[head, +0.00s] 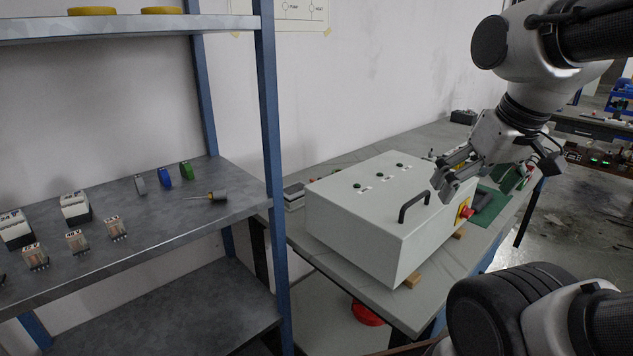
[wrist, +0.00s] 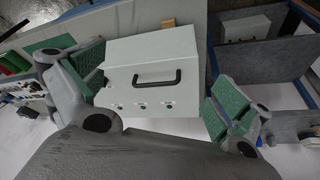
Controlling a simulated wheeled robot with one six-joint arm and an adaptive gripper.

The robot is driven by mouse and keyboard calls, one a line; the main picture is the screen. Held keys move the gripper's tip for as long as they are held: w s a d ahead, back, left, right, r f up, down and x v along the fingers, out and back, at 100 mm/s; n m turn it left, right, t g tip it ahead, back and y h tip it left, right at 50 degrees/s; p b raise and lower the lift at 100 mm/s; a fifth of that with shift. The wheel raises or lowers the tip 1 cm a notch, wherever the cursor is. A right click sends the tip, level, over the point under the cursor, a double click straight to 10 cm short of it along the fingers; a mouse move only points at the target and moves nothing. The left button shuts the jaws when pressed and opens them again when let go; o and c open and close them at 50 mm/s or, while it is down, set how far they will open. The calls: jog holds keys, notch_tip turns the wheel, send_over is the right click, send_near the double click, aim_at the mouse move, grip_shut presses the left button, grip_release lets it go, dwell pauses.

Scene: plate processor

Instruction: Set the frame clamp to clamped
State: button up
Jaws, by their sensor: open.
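I cannot pick out the frame clamp for certain in either view. A light grey box (head: 365,220) with a black handle (head: 414,205) stands on the bench. A red knob on a yellow plate (head: 464,212) is on its right side. My gripper (head: 446,181) is above the box's right end, open and empty, apart from the handle. In the wrist view my gripper (wrist: 165,97) has its green-padded fingers wide apart, with the grey box (wrist: 150,60) and its handle (wrist: 158,77) seen between them. Green parts (head: 500,192) behind the box are partly hidden by my arm.
A shelf rack (head: 150,220) with relays, small coloured items and a screwdriver (head: 207,197) stands at left. The bench (head: 395,142) has free room behind the box. A dark item (head: 463,117) lies at the bench's far end. A red object (head: 367,314) is below the bench.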

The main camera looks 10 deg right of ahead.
jog(key=shift+c, duration=0.2)
